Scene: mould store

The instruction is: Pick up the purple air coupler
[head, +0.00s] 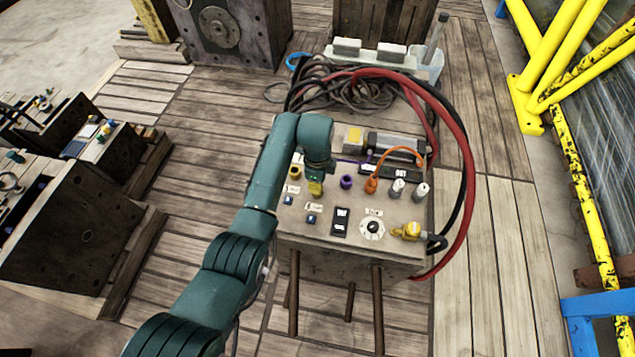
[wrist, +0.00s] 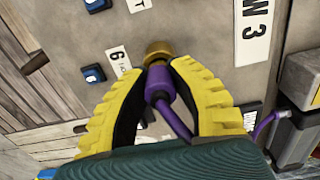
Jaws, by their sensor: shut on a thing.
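The purple air coupler (wrist: 160,82) is between the two yellow fingers of my gripper (wrist: 156,62) in the wrist view, and the fingers are shut on it. A purple hose runs from its near end toward the lower right. A brass piece (wrist: 157,52) sits at its far end, close to the panel; I cannot tell whether it belongs to the coupler or the panel. In the head view my gripper (head: 315,188) is over the left part of the panel box (head: 325,235), and it hides the coupler.
A purple-ringed fitting (head: 346,182), an orange coupler (head: 371,185) and two grey couplers (head: 397,188) stand to the right. A yellow valve (head: 408,231) is at the front right. Red and black hoses (head: 468,170) loop around the right side. Coiled dark hose (head: 345,88) lies behind.

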